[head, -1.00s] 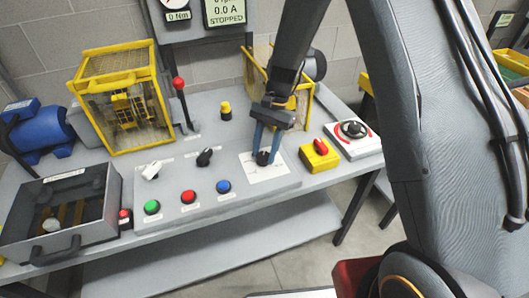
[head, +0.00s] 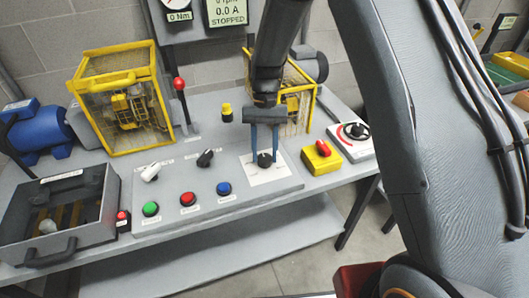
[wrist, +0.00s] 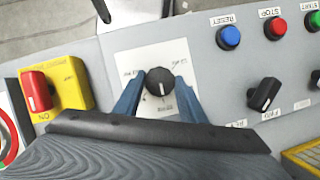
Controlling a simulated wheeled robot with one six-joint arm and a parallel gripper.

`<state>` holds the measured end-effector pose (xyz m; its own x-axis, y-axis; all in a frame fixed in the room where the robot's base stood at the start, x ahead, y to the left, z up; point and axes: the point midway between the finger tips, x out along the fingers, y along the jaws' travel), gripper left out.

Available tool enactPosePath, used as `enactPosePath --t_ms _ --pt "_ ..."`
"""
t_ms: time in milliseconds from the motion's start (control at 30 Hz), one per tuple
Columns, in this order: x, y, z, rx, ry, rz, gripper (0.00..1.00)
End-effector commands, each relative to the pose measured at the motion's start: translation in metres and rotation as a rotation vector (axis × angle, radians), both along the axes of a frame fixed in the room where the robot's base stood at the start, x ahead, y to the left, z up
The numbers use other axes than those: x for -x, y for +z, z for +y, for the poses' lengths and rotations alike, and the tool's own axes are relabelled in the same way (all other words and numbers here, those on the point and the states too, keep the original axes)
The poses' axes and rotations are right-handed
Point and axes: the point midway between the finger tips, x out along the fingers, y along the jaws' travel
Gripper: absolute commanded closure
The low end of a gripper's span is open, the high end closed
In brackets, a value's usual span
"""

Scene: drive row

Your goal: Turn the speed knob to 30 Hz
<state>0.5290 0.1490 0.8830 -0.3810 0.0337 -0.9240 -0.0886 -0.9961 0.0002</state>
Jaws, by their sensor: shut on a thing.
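The speed knob (head: 265,160) is a small black round knob on a white scale plate (head: 282,172) at the right end of the grey control panel. In the wrist view the knob (wrist: 159,82) shows a pale pointer mark on its face; the scale print is too small to read. My gripper (head: 264,157) comes down from above with its blue fingers on either side of the knob, shut on it. In the wrist view the fingers (wrist: 158,92) sit left and right of the knob. The display (head: 227,12) reads 0.0 A and STOPPED.
A yellow box with a red switch (head: 322,156) stands close right of the panel, with a dial box (head: 352,138) beyond. Green, red and blue buttons (head: 187,199) line the panel front.

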Motion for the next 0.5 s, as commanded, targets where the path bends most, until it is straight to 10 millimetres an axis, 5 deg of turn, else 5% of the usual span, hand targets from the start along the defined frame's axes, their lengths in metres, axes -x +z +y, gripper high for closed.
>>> enactPosePath --t_ms 333,367,500 --pt "0.0012 0.0000 0.0003 0.000 0.002 0.003 0.85" --pt "0.0012 -0.0001 0.0003 0.000 0.002 0.003 0.61" --pt "0.0009 -0.0001 0.0002 0.000 0.002 0.002 0.44"
